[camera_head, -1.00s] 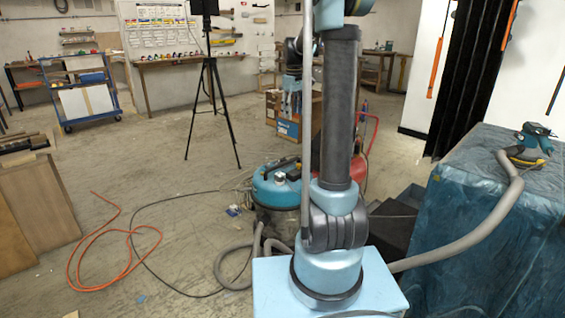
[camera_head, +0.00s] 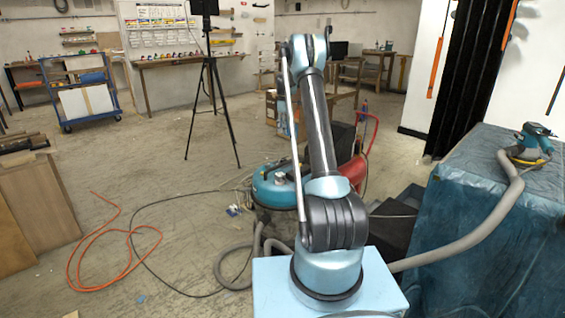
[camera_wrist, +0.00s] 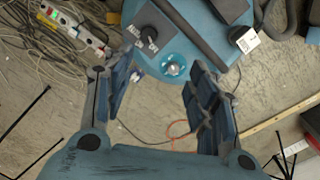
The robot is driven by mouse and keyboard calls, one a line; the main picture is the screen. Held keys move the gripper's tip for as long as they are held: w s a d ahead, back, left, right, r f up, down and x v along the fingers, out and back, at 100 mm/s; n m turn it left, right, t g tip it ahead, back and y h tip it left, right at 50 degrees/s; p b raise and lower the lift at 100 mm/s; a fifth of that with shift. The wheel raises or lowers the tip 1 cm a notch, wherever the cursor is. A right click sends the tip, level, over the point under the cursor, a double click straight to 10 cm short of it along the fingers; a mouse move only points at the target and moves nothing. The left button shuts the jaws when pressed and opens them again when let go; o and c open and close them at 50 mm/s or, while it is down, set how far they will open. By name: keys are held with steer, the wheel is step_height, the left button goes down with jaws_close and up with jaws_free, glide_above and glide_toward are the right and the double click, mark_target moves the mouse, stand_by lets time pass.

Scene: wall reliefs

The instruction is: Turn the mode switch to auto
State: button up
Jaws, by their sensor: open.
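The mode switch appears to be the black knob with white lettering (camera_wrist: 149,39) on top of the teal vacuum (camera_wrist: 192,30) in the wrist view. I cannot read its setting there. My gripper (camera_wrist: 159,68) is open and empty, with the knob just beyond its fingertips, nearer the left finger. The fingers appear apart from the knob. In the head view the teal vacuum (camera_head: 272,191) stands on the floor left of my arm. My gripper cannot be made out in that view, and the knob is too small to tell.
A clear round part (camera_wrist: 173,65) and a white tag (camera_wrist: 247,40) are near the knob. A power strip (camera_wrist: 75,28) with tangled cables lies to its left. A grey hose (camera_head: 470,235) runs to the sander (camera_head: 528,146) on the covered table. An orange cable (camera_head: 100,275) lies on open floor.

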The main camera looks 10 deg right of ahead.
glide_toward(283, 159)
steer(key=shift+n, duration=0.4)
step_height(283, 159, down, 10)
steer(key=shift+r, duration=0.2)
steer(key=c, duration=1.1)
steer(key=shift+a, duration=0.1)
